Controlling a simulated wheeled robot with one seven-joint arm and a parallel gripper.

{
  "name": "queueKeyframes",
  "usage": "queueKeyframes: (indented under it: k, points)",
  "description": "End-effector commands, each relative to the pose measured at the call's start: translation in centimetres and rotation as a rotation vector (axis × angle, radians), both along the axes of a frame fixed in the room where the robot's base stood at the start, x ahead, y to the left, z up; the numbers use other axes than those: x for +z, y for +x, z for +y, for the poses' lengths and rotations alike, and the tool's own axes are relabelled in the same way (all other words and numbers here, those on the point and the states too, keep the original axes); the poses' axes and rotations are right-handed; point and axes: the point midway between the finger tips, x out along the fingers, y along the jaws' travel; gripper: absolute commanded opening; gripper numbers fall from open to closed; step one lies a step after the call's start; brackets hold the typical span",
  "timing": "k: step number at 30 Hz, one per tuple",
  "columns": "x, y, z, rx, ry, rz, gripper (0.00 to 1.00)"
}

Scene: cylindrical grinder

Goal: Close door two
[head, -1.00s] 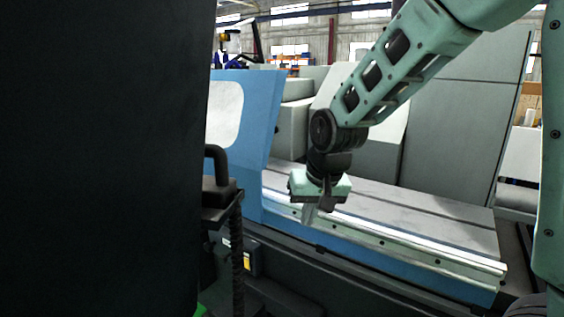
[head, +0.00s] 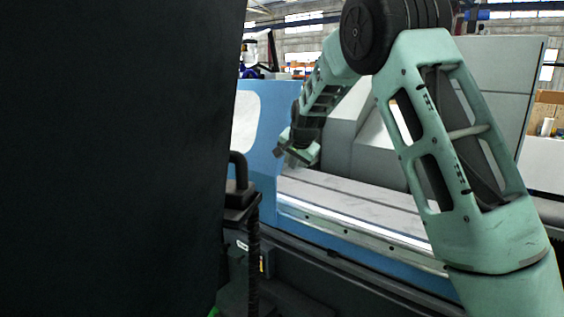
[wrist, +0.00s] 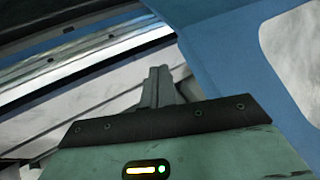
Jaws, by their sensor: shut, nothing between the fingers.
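A blue door panel with a pale window (head: 258,135) stands at the left of the machine opening in the head view, its left part hidden behind a large black surface. I cannot tell from a label whether it is door two. My gripper (head: 284,152) is shut and empty, beside the panel's right edge. In the wrist view the closed fingers (wrist: 157,86) point toward the machine bed, with the blue panel (wrist: 215,55) close on their right. I cannot tell whether they touch it.
The black surface (head: 110,150) fills the left of the head view. A black handle-like post (head: 238,195) stands beside it. The grey machine bed (head: 350,200) and its bright front rail (head: 345,232) run right from the panel. Grey blocks (head: 375,150) stand behind the bed.

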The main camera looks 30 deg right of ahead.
Motion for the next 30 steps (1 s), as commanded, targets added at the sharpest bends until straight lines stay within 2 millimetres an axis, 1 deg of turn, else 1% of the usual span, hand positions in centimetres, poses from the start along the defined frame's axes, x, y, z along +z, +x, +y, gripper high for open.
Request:
queueKeyframes:
  k: [1,4,6,12,16,26,30]
  points:
    - [-0.8,0.6,-0.3,0.0,0.0,0.006,0.0]
    - [-2.3,1.7,-0.6,0.0,0.001,0.005,0.0]
    - [-1.8,2.9,0.0,0.005,-0.001,0.002,0.0]
    - [-2.0,4.8,0.7,0.002,-0.002,0.001,0.0]
    - [-2.1,5.2,0.9,0.001,-0.001,0.0,0.0]
    - [-2.2,5.3,0.9,0.002,-0.001,0.0,0.0]
    - [-2.2,6.3,1.3,0.003,0.0,0.002,0.0]
